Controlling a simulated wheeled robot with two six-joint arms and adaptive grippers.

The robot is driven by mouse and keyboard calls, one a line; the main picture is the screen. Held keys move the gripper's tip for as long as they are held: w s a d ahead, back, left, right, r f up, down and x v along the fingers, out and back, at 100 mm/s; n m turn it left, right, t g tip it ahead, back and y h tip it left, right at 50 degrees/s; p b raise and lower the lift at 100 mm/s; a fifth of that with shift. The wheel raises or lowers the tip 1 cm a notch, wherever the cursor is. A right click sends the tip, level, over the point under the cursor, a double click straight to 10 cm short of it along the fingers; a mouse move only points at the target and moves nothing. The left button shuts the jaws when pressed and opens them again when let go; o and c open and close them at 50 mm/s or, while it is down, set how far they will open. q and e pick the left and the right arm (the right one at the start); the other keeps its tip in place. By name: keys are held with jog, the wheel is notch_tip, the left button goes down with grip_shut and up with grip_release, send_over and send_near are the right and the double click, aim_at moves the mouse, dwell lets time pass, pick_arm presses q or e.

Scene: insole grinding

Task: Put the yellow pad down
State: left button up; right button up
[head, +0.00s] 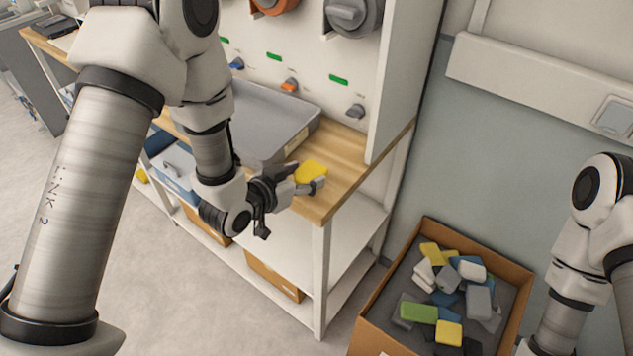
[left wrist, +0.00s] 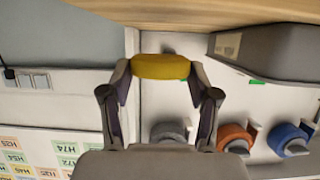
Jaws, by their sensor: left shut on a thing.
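The yellow pad (head: 311,172) is in my left gripper (head: 291,189), at the front right part of the wooden bench top. In the left wrist view the yellow pad (left wrist: 160,67) sits between the two fingertips of my left gripper (left wrist: 160,72), which are shut on its ends. The wooden surface (left wrist: 190,14) shows close beside the pad in that view. I cannot tell whether the pad touches the bench. My right arm shows at the right edge of the head view, but its gripper is out of view.
A grey tray (head: 262,122) lies on the wooden bench (head: 345,178), left of the pad. A panel with knobs (head: 356,111) rises behind. A cardboard box (head: 379,303) of mixed coloured pads stands on the floor at right. Bare wood lies right of the pad.

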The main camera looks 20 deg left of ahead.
aim_at(321, 168)
pick_arm(q)
jog(key=w+d, duration=0.2)
jog(key=w, duration=0.1)
jog(key=shift+w+d+f+p, duration=0.15)
jog(key=shift+w+d+p, duration=0.15)
jog(key=shift+p, duration=0.1)
notch_tip(321, 168, down, 3)
jog(key=shift+s+a+p, duration=0.1)
jog(key=shift+s+p, duration=0.05)
jog(key=shift+p, duration=0.2)
jog(key=shift+f, duration=0.4)
jog(key=o, duration=0.5)
jog(key=shift+o, duration=1.3)
